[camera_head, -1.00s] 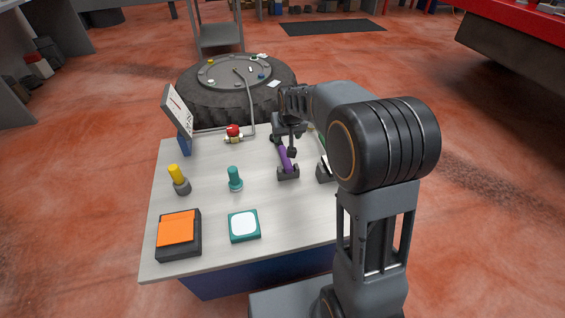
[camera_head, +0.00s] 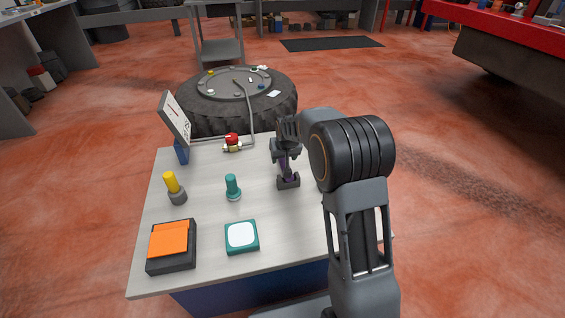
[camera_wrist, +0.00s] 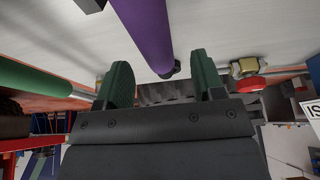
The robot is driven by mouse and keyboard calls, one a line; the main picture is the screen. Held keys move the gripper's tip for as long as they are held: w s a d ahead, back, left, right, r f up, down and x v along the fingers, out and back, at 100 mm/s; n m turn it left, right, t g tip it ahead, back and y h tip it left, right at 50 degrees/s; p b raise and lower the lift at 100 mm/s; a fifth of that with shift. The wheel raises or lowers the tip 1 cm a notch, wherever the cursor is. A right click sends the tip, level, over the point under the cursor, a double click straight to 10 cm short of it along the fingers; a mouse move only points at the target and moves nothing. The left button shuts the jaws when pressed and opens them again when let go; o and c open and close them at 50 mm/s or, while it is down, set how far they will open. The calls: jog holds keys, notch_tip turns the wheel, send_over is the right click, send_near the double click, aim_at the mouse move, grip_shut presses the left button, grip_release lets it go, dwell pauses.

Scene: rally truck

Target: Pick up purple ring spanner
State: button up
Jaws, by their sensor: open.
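The purple ring spanner (camera_wrist: 145,28) runs down from the top of the wrist view, its lower end just in front of my fingertips. In the head view only a sliver of the purple spanner (camera_head: 284,166) shows, above a small dark holder (camera_head: 289,183), mostly covered by my gripper. My gripper (camera_wrist: 160,82) is open, its two green-padded fingers to either side of and close to the spanner's end. I cannot tell whether they touch it. In the head view my gripper (camera_head: 287,155) is over the table at the spanner.
A green handle (camera_wrist: 40,78) lies close left in the wrist view. On the table (camera_head: 210,265) stand a teal-handled piece (camera_head: 232,187), a yellow-topped piece (camera_head: 172,187), an orange-topped box (camera_head: 170,243), a teal-edged pad (camera_head: 241,236) and a red-knobbed valve (camera_head: 231,141). A tyre (camera_head: 210,117) lies behind.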

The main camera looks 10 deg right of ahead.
jog(key=b+x, duration=0.1)
jog(key=x, duration=0.2)
jog(key=shift+w+d+f, duration=0.1)
jog(key=shift+w+f, duration=0.15)
jog(key=shift+c, duration=0.2)
jog(key=shift+r, duration=0.1)
grip_shut()
